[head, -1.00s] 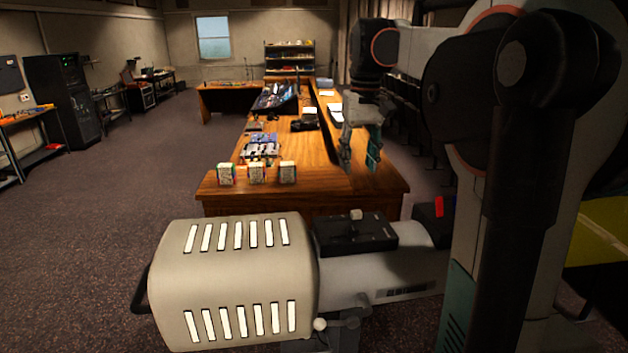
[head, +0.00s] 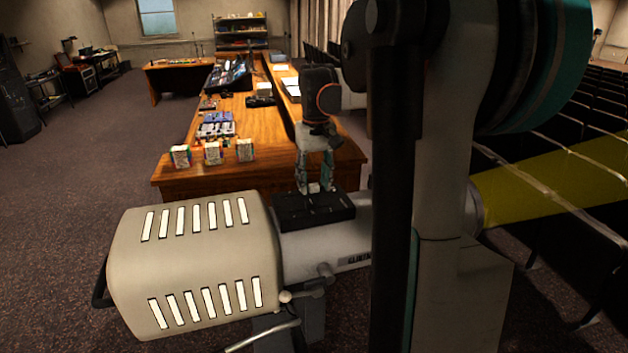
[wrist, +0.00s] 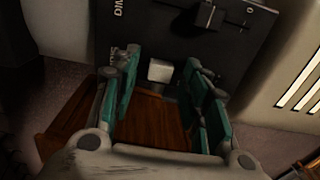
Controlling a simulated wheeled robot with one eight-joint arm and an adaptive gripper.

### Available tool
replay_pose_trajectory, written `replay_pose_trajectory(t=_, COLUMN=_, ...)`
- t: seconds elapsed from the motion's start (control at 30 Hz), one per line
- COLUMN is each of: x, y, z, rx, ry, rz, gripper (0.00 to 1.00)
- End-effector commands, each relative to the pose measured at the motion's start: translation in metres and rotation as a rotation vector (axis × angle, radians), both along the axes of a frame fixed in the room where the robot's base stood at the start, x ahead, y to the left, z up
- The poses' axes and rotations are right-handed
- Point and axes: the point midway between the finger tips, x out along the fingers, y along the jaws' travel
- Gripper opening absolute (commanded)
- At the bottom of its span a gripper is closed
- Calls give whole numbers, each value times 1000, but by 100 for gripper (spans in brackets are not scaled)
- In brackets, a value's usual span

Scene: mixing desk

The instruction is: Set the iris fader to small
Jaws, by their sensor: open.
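The black control panel (head: 330,213) sits on top of the grey spotlight body. A white fader knob (wrist: 160,71) stands up from the panel in the wrist view, between the fingertips of my gripper (wrist: 158,80). A dark knob (wrist: 208,15) is farther up on the same panel. Large white letters, cut off at the top, mark the panel; a smaller label by the left finger is partly hidden, so I cannot read which fader is the iris. In the head view my gripper (head: 316,186) points down, open, just over the panel's far edge, around the white knob.
The spotlight's pale vented housing (head: 190,260) is to the left of the panel. A wooden desk (head: 260,182) with several small boxes and mixing gear stands behind. A yellow beam (head: 550,185) leaves the spotlight to the right, over dark rows of seats.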

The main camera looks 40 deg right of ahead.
Motion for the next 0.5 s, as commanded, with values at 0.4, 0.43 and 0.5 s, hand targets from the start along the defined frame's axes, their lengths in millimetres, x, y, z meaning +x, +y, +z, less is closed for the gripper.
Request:
replay_pose_trajectory(t=0.4, x=0, y=0, z=-6, rx=0, ry=0, rz=0, gripper=35)
replay_pose_trajectory(t=0.43, x=0, y=0, z=-6, rx=0, ry=0, rz=0, gripper=28)
replay_pose_trajectory(t=0.5, x=0, y=0, z=-6, rx=0, ry=0, rz=0, gripper=12)
